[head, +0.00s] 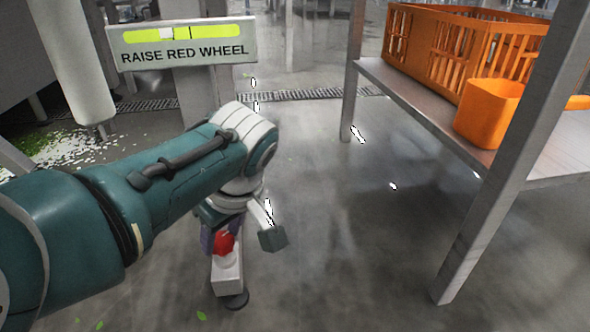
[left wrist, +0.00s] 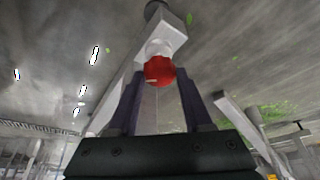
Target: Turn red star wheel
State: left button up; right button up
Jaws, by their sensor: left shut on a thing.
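The red star wheel (head: 224,243) sits on a pale grey post fitting near the floor, low and left of centre in the head view. Only part of it shows beneath my wrist. In the left wrist view the red wheel (left wrist: 159,71) looks like a rounded red knob on a white collar. My left gripper (head: 219,240) reaches down to it and is shut on it, with one dark finger on each side (left wrist: 158,82). My right gripper is not in view.
At right, a metal table (head: 425,105) bears an orange crate (head: 440,45) and orange scoop (head: 488,112). Open floor lies between.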

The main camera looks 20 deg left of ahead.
pick_arm(q)
grip_shut()
jog(key=m+p, duration=0.1)
jog(key=p, duration=0.1)
jog(key=m+t+p, duration=0.1)
jog(key=m, duration=0.1)
jog(key=shift+s+a+r+p, duration=0.1)
jog(key=shift+s+r+p, duration=0.1)
jog(key=shift+p, duration=0.2)
jog(key=shift+m+t+h+p, duration=0.4)
jog(key=shift+m+p, duration=0.55)
jog(key=shift+m, duration=0.15)
jog(key=shift+f+m+h+p, duration=0.2)
jog(key=shift+m+h+p, duration=0.4)
jog(key=shift+m, duration=0.6)
jog(key=shift+f+m+t, duration=0.1)
jog(key=shift+m+t, duration=0.2)
